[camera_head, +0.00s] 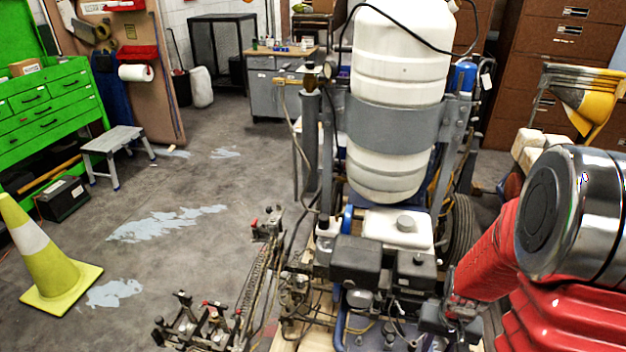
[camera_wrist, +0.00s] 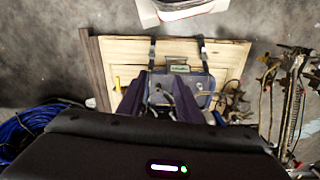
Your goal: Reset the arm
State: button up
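My red arm (camera_head: 490,262) reaches in from the right side of the head view, with a large chrome and black joint (camera_head: 570,215) close to the camera. It slopes down to the left toward the line striper's engine (camera_head: 362,262). My gripper (camera_head: 458,318) looks dark there and blends with the machine parts, so its fingers do not show clearly. The striper carries a big white tank (camera_head: 400,70) in a grey band. In the wrist view, dark pointed parts stand above a black housing with a small light, over a wooden board (camera_wrist: 222,52). I cannot tell whether anything is held.
A yellow cone (camera_head: 45,255), a grey step stool (camera_head: 115,145) and a green tool cabinet (camera_head: 45,105) stand at the left. Brown drawer cabinets (camera_head: 560,45) stand behind. The floor (camera_head: 190,190) left of the striper is mostly clear. Blue cable (camera_wrist: 28,128) lies at left in the wrist view.

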jog(key=s+a+r+n+t, duration=0.1)
jog(key=a+r, duration=0.4)
jog(key=r, duration=0.5)
jog(key=s+a+r+n+t, duration=0.1)
jog(key=s+a+r, duration=0.3)
jog(key=r, duration=0.5)
jog(key=s+a+r+n+t, duration=0.2)
jog(key=a+r, duration=0.4)
jog(key=r, duration=0.4)
jog(key=shift+s+r+t, duration=0.3)
jog(key=shift+s+t, duration=0.2)
jog(key=shift+t, duration=0.2)
jog(key=shift+d, duration=0.1)
